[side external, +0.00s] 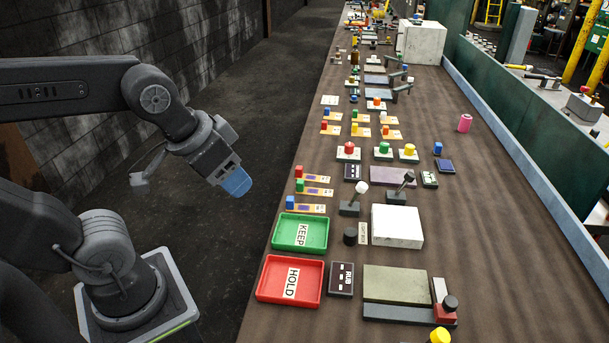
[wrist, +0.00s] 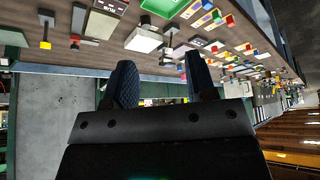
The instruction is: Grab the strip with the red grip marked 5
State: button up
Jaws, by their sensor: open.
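Three orange-and-white strips lie on the long bench behind the green tray in the side view. The nearest group has a red-grip strip (side external: 314,179), a green-grip strip (side external: 316,192) and a blue-grip strip (side external: 309,208). The numbers are too small to read, so I cannot tell which is marked 5. My gripper (side external: 236,183), with blue fingers, is open and empty, off the bench's left side. In the wrist view its fingers (wrist: 161,80) stand apart, with strips (wrist: 204,20) beyond them.
A green KEEP tray (side external: 283,232) and a red HOLD tray (side external: 272,281) sit at the near left bench edge. Levers (side external: 359,194), push buttons (side external: 347,151) and a white block (side external: 397,226) crowd the bench. The floor between arm and bench is clear.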

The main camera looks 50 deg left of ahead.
jog(key=w+a+n+y, duration=0.1)
jog(key=w+a+n, duration=0.25)
jog(key=w, duration=0.45)
jog(key=n+g+y, duration=0.2)
jog(key=n, duration=0.3)
send_over(300, 167)
jog(key=s+d, duration=0.1)
jog(key=s, duration=0.1)
jog(key=shift+m, duration=0.25)
jog(key=f, duration=1.6)
jog(key=shift+s+d, duration=0.1)
jog(key=shift+d, duration=0.1)
jog(key=shift+x, duration=3)
grip_shut()
